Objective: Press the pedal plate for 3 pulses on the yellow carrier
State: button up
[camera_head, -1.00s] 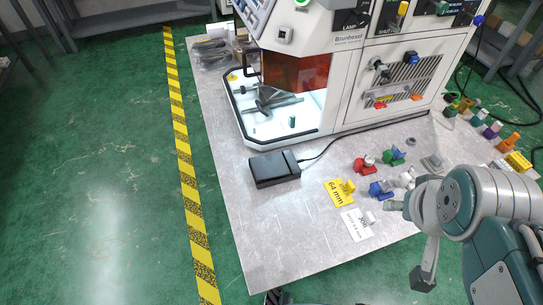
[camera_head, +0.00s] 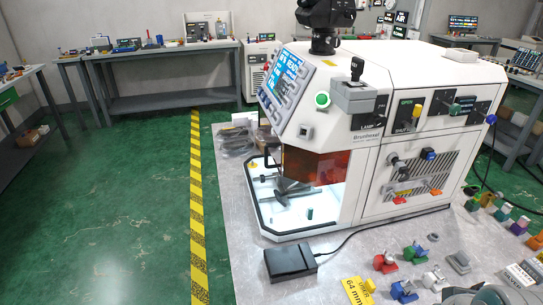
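The black pedal (camera_head: 290,261), a flat box with a slightly raised plate, lies on the grey table in front of the machine. A cable runs from it toward the machine. A small yellow piece (camera_head: 368,286) stands on a yellow card (camera_head: 355,293) marked 64 mm, right of the pedal. I cannot tell whether this is the yellow carrier. The white machine (camera_head: 345,120) has a lit chamber behind an orange window, with a small green piece (camera_head: 309,213) inside. My gripper is not in view; only a pale part of my arm shows at the bottom right.
Red (camera_head: 385,262), green (camera_head: 414,252) and blue (camera_head: 404,291) pieces stand right of the pedal. More coloured pieces line the right table edge. The table (camera_head: 240,240) is bare left of the pedal. A yellow-black floor stripe (camera_head: 197,200) runs along its left side.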

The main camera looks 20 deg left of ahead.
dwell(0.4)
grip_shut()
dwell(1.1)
